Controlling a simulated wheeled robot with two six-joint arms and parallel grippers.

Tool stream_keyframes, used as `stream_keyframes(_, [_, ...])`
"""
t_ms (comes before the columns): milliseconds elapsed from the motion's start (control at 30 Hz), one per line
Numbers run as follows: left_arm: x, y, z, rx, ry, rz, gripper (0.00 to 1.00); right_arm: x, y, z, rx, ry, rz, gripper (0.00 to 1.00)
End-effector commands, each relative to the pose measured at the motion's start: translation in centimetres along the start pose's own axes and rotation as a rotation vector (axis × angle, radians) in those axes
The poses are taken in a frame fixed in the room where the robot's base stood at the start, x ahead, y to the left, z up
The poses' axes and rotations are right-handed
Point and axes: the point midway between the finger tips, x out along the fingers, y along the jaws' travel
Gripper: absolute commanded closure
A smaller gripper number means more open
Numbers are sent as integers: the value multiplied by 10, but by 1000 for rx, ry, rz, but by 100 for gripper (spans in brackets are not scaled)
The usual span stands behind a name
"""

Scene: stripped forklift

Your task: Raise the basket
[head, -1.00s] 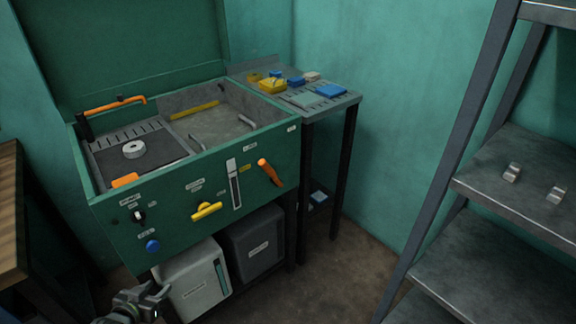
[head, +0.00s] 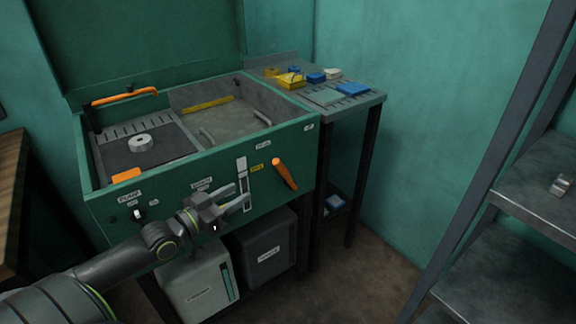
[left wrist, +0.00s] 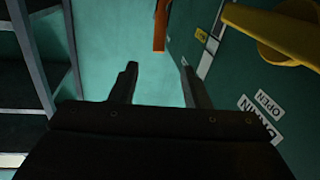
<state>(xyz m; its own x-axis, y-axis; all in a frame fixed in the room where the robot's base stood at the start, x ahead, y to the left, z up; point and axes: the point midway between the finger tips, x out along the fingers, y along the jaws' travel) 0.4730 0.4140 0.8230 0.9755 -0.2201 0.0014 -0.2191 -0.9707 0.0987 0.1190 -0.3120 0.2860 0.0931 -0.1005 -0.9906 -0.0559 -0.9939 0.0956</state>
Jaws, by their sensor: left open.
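The green washer cabinet (head: 150,210) stands open, its lid up. Two curved grey handles, one near the front wall (head: 262,117), rise in its right basin; I cannot clearly make out the basket's body. An orange lever (head: 285,174) slants down to the right on the front panel; it also shows in the left wrist view (left wrist: 160,25). My left gripper (head: 240,197) is open and empty in front of the panel, left of the lever and apart from it. In the left wrist view, its fingers (left wrist: 158,70) have nothing between them. The right gripper is not in view.
A yellow drain handle (left wrist: 275,35) is close on the right in the left wrist view; my gripper hides it in the head view. A slotted gauge (head: 242,172) is beside the lever. A side table (head: 350,104) and a grey shelf (head: 530,180) stand to the right.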

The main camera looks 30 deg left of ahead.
Motion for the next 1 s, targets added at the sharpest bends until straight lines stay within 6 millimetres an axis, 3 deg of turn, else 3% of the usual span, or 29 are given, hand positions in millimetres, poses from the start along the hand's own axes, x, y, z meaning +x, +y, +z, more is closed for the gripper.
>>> stream_keyframes(233, [29,0,1,-2,5,0,58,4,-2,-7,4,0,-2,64])
stream_keyframes(600, [87,0,2,-3,3,0,58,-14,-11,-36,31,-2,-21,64])
stream_keyframes(1000, [150,0,1,-2,1,-1,58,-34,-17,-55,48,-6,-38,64])
